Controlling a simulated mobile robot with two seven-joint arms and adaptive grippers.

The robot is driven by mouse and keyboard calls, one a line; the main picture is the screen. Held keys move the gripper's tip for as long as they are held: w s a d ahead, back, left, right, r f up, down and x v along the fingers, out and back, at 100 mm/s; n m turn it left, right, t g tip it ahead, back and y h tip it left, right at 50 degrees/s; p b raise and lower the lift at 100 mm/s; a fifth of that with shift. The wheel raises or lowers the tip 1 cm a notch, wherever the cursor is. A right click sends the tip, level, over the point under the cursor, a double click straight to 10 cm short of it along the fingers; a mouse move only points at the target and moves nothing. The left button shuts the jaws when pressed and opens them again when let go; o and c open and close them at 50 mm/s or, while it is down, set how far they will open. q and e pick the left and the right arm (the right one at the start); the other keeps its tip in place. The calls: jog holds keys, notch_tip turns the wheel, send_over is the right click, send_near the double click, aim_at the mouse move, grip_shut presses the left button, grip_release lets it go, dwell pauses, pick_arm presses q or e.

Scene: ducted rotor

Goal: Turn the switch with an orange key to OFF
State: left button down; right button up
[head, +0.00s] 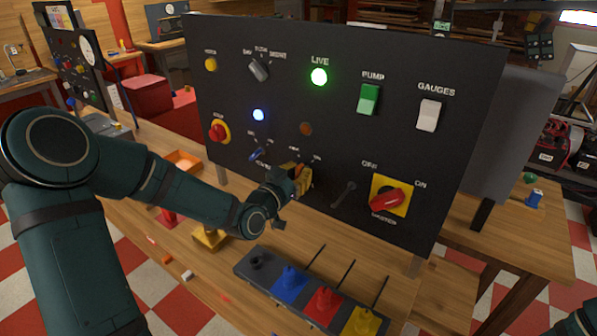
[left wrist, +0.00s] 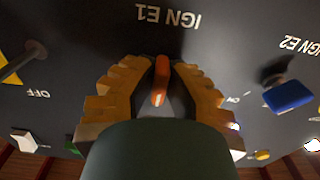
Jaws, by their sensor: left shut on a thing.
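The orange key (left wrist: 160,82) sits in the switch lettered IGN E1 on the black panel. In the left wrist view, which is upside down, it stands nearly upright between the yellow fingers of my left gripper (left wrist: 160,95). The gripper is shut on the key. In the head view my left gripper (head: 300,178) is against the lower middle of the panel (head: 220,105) and hides most of the switch. A small letter mark at the switch's right shows but is too blurred to read. My right gripper is out of view.
A blue key (head: 257,153) in IGN E2 is left of my gripper. A dark lever (head: 343,194) and the red MASTER knob (head: 387,199) are to the right. A box with blue, red and yellow levers (head: 322,304) stands on the bench in front. The LIVE lamp (head: 319,76) glows green.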

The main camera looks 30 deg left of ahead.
pick_arm(q)
jog(key=n, duration=0.4)
jog(key=shift+r+p, duration=0.2)
jog(key=shift+p, duration=0.2)
jog(key=shift+n+p, duration=0.35)
jog(key=shift+n, duration=1.75)
jog(key=c, duration=1)
grip_release()
jog(key=shift+w+f, duration=0.1)
jog(key=shift+f, duration=0.05)
jog(key=shift+s+a, duration=0.15)
jog(key=shift+s, duration=1.1)
jog(key=shift+s+a, duration=0.2)
jog(key=shift+s, duration=1.05)
jog(key=shift+s+a, duration=0.15)
jog(key=shift+s, duration=1.1)
